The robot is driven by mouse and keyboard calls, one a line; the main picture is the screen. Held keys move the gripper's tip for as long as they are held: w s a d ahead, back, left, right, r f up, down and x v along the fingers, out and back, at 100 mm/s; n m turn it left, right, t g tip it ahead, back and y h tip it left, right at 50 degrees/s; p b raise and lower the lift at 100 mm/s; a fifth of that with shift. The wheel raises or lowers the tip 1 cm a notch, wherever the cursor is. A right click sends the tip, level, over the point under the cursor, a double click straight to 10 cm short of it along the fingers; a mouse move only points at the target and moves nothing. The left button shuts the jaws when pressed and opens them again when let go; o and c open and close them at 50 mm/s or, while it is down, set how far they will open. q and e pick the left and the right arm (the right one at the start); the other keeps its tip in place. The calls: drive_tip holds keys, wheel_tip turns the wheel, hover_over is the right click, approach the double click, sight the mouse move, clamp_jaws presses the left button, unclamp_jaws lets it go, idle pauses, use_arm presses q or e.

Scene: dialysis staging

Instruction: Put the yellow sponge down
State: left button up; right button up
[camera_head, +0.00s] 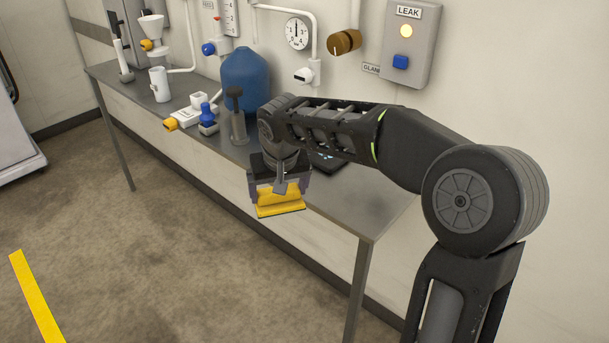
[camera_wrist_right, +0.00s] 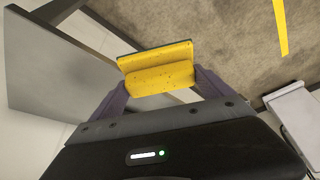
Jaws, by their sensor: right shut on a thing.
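The yellow sponge (camera_head: 279,199) is held in my right gripper (camera_head: 279,182), just off the front edge of the grey table (camera_head: 372,215). In the right wrist view the sponge (camera_wrist_right: 158,78) sits between the two fingers (camera_wrist_right: 158,92), with a flat yellow plate-like part along its far side. The right gripper is shut on it. Below the sponge in the head view is the floor. My left gripper is not in view.
The table's right end is bare.

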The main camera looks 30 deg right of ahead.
drive_tip(key=a+f+n, duration=0.1)
drive_tip(key=a+f, duration=0.2)
drive_tip(key=a, duration=0.2)
drive_tip(key=w+a+f+n+y, duration=0.1)
drive_tip(key=a+f+n, duration=0.1)
drive_tip(key=a, duration=0.4)
drive_tip(key=shift+f, duration=0.75)
drive_tip(key=shift+a, duration=0.1)
